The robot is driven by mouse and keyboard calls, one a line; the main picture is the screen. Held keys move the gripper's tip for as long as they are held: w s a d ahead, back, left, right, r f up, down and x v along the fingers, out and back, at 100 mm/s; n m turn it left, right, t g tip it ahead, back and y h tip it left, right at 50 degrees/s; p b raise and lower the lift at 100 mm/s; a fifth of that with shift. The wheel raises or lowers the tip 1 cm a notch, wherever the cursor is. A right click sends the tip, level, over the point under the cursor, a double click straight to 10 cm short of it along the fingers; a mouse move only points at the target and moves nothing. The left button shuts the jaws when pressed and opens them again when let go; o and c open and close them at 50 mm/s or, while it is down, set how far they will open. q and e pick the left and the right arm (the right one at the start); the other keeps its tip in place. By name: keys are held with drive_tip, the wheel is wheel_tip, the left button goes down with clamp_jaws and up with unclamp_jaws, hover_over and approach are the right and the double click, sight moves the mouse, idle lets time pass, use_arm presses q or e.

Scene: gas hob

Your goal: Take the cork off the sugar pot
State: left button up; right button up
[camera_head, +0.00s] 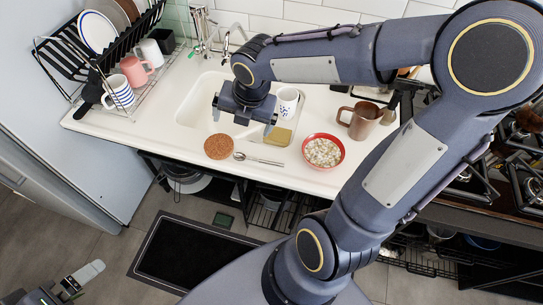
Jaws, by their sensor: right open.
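A round brown cork-like disc (219,146) is on the counter in front of the sink.
A spoon (260,159), a sponge (278,137), a red bowl of cereal (323,153) and a brown mug (364,121) stand near the disc. A dish rack (107,62) with plates and mugs is at the left. The hob (470,185) is at the right.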

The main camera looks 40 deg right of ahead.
drive_tip(key=s+r+m+t+y, duration=0.2)
drive_tip(key=s+m, duration=1.3)
drive_tip(key=m, duration=1.3)
drive_tip(key=shift+s+a+r+y, duration=0.25)
drive_tip(key=shift+s+r+y, duration=0.1)
drive_tip(key=shift+y, duration=0.25)
